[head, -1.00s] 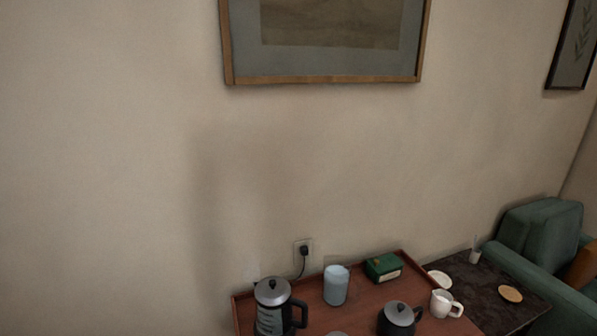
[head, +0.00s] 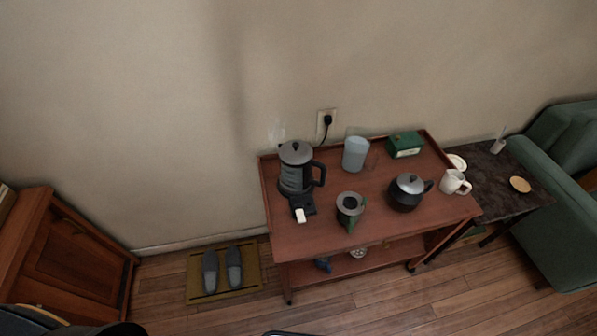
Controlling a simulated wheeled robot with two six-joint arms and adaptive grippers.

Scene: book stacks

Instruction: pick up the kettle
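The kettle (head: 294,176) stands upright at the left end of a reddish wooden trolley (head: 312,240). It has a grey lid with a dark knob, a dark grey body and a black handle on its right side. A black base with a white part (head: 301,214) shows at its front. Neither of my grippers shows clearly in the head view. Dark shapes at the bottom edge are cut off, and I cannot tell what they are.
On the trolley are a pale blue container (head: 355,154), a green box (head: 404,145), a green-grey pot (head: 350,207), a dark teapot (head: 406,193) and, at its right edge, a white mug (head: 454,182). Slippers on a mat (head: 206,290) lie left; a cabinet (head: 77,258) stands beyond.

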